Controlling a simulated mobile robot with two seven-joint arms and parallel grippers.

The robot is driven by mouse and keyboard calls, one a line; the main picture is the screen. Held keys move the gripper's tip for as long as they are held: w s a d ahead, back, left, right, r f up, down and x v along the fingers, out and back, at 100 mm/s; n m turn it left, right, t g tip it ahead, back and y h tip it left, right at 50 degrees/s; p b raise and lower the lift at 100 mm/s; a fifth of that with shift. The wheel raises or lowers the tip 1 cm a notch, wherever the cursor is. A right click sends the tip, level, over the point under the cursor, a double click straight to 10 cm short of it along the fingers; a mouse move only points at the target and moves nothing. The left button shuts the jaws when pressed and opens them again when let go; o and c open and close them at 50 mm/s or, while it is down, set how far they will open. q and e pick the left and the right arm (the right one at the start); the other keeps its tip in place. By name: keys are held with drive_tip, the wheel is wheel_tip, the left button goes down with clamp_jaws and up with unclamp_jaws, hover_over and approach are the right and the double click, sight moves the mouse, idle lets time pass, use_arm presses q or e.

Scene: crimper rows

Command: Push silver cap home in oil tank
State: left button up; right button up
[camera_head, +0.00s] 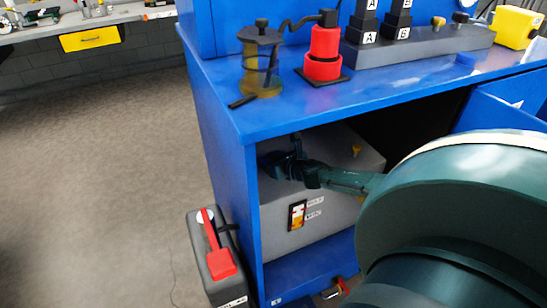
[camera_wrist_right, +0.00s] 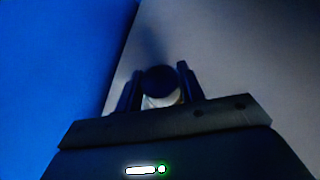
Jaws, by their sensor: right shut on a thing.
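The oil tank (camera_head: 340,205) is a grey box inside the blue cabinet, with a level gauge (camera_head: 297,215) on its front. My right gripper (camera_head: 280,163) is at the tank's upper left part, inside the cabinet opening. In the right wrist view, my right gripper (camera_wrist_right: 160,85) is shut on a small pale silver cap (camera_wrist_right: 160,102) with a dark round end. The tank's grey top (camera_wrist_right: 235,50) lies behind it. The cap is too small and dark to make out in the head view. I cannot tell how deep it sits. My left gripper is not in view.
The blue bench top (camera_head: 270,112) overhangs the opening; the cabinet's left wall is close to my gripper. A red pump (camera_head: 322,55) and a glass press-like jar (camera_head: 262,65) stand on top. A black-and-red case (camera_head: 215,260) stands on the floor. The floor at left is clear.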

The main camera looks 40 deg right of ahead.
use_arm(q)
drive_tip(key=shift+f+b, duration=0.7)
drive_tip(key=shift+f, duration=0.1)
use_arm(e)
drive_tip(key=shift+f, duration=0.9)
drive_tip(key=o, duration=1)
drive_tip(key=shift+s+r, duration=0.2)
drive_tip(key=shift+s, duration=0.35)
drive_tip(key=p+v, duration=0.2)
drive_tip(key=v, duration=0.8)
drive_tip(key=shift+s+a+r, duration=0.1)
drive_tip(key=shift+s+r, duration=0.05)
drive_tip(key=shift+s, duration=0.15)
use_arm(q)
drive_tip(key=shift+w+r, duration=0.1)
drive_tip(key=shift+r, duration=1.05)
use_arm(e)
drive_tip(key=shift+s+r, duration=0.3)
drive_tip(key=shift+s, duration=0.25)
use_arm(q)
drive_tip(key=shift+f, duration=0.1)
use_arm(e)
drive_tip(key=shift+r, duration=0.1)
